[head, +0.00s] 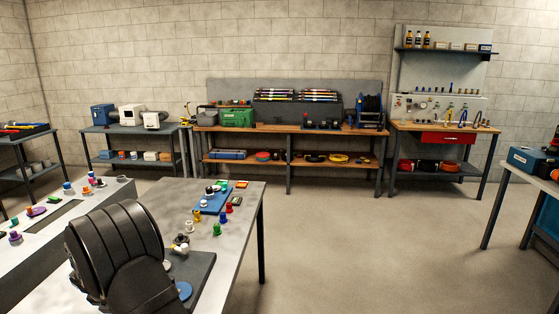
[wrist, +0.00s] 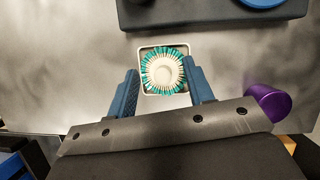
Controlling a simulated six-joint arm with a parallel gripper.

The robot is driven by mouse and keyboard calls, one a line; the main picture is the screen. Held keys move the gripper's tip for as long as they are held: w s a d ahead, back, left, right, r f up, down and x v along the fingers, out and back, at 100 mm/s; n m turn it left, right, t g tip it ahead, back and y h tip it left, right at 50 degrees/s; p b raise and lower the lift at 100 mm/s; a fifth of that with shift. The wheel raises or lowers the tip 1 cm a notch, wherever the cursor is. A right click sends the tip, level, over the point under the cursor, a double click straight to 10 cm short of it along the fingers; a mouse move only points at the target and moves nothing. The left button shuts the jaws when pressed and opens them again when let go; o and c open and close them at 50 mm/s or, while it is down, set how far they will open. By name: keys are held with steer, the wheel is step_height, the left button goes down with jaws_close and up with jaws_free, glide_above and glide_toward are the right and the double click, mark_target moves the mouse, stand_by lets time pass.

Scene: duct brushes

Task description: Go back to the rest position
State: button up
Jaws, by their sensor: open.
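My gripper (wrist: 163,92) is open in the wrist view, with its two blue fingers apart. Between and just beyond the fingertips, in the picture, is a round brush (wrist: 155,84) with teal and white bristles and a pale centre. It sits in a small square pale tray (wrist: 146,51) on the grey table (wrist: 60,70). The fingers do not appear to touch the brush, though the height between them is hard to tell. In the head view a large black ribbed arm part of mine fills the lower left and hides the gripper and the brush.
A purple cylinder (wrist: 268,103) stands right of my gripper. A dark plate (wrist: 190,14) with a blue disc (wrist: 262,2) lies beyond the tray. In the head view, a blue board (head: 212,203) and several small coloured pieces stand on the table. Open floor (head: 350,240) lies to the right.

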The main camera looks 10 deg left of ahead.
steer(key=w+d+r, duration=0.4)
steer(key=d+r, duration=0.3)
steer(key=d, duration=0.4)
steer(key=w+d+r+m+h, duration=0.1)
steer(key=w+r+m, duration=0.15)
steer(key=w, duration=0.65)
steer(key=w+d+r+m+h, duration=0.1)
steer(key=w+m, duration=0.3)
steer(key=w, duration=0.6)
steer(key=a+f, duration=0.1)
steer(key=a, duration=0.2)
steer(key=a+f, duration=0.2)
steer(key=a, duration=0.1)
steer(key=s+a+f, duration=0.1)
steer(key=a+f, duration=0.1)
steer(key=a, duration=0.1)
steer(key=shift+s+f, duration=0.1)
steer(key=shift+a+f, duration=0.35)
steer(key=shift+a, duration=0.25)
steer(key=d+r, duration=0.6)
steer(key=d, duration=0.4)
steer(key=s+a+f+n, duration=0.1)
steer(key=s+a+n, duration=0.1)
steer(key=s, duration=0.4)
steer(key=shift+n+y, duration=0.3)
steer(key=shift+n, duration=0.15)
steer(key=shift+w, duration=0.1)
